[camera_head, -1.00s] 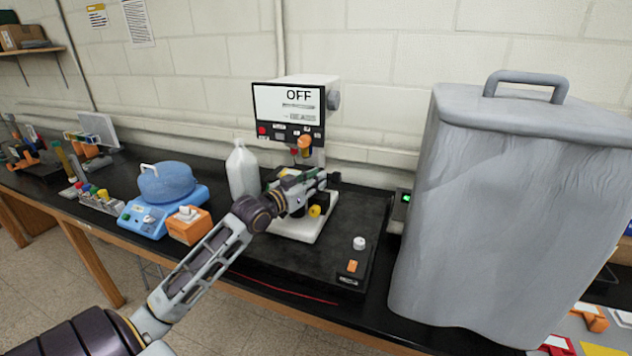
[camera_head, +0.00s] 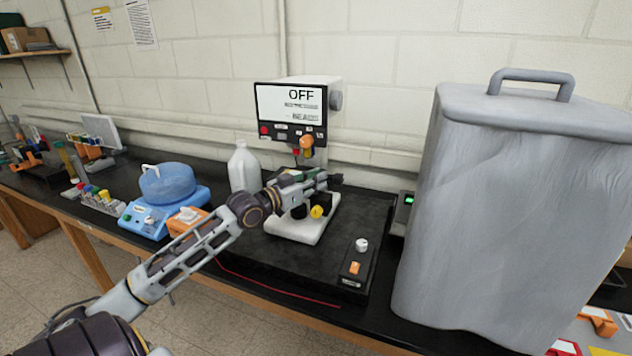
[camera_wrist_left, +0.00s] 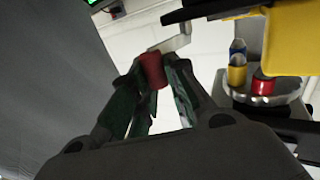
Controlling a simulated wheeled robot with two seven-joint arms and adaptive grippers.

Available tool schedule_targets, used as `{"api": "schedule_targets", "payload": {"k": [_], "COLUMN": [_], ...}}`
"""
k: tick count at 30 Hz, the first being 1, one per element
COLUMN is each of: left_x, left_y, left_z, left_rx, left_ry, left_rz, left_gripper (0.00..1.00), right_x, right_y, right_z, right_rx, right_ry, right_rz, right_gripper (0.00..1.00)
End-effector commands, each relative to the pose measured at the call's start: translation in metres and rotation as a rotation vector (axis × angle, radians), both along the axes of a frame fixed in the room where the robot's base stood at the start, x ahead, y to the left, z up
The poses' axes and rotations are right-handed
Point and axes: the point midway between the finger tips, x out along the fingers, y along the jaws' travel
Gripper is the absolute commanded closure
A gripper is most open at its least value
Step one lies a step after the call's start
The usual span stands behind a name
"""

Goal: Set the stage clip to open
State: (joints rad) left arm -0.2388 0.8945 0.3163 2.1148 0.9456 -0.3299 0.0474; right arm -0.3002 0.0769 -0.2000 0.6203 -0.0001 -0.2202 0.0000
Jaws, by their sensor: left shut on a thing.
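A microscope with a white base (camera_head: 300,228) and a screen reading OFF (camera_head: 290,104) stands on the black bench. My left gripper (camera_head: 322,180) reaches in from the left at stage height, in front of the column, and hides most of the stage. In the left wrist view, my left gripper's dark green fingers (camera_wrist_left: 152,85) are closed on a red tip (camera_wrist_left: 151,70). A bent pale metal strip (camera_wrist_left: 176,42) adjoins this tip and looks like the stage clip. Whether the clip is open cannot be told. My right gripper is not in view.
Objectives with coloured bands (camera_wrist_left: 255,82) and a yellow part (camera_wrist_left: 296,38) are close beside the fingers. A white bottle (camera_head: 243,168) and blue device (camera_head: 165,208) stand left. A large grey covered bin (camera_head: 520,210) blocks the right. The dark platform's (camera_head: 335,255) front is mostly clear.

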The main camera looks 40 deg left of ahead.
Motion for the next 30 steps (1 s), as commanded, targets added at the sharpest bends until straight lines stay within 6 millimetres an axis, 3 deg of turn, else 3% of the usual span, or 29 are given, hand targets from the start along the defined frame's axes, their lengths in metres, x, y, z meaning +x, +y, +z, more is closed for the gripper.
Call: {"api": "schedule_targets", "payload": {"k": [10,11,15,30], "left_x": [0.0000,0.0000,-0.0001,-0.0017], "left_y": [0.0004,0.0003,0.0002,0.0004], "left_z": [0.0013,0.0013,0.0009,-0.0002], "left_rx": [0.001,0.001,0.001,0.000], "left_ry": [-0.002,-0.002,-0.001,0.000], "left_rz": [0.000,0.000,0.000,0.000], "left_gripper": [1.00,0.80,0.62,0.61], "right_x": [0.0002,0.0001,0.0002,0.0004], "right_y": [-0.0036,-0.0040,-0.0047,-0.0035], "right_z": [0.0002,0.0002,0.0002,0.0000], "right_rx": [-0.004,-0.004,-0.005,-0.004], "right_ry": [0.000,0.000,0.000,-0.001], "right_rz": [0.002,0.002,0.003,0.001], "right_gripper": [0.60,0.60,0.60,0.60]}}
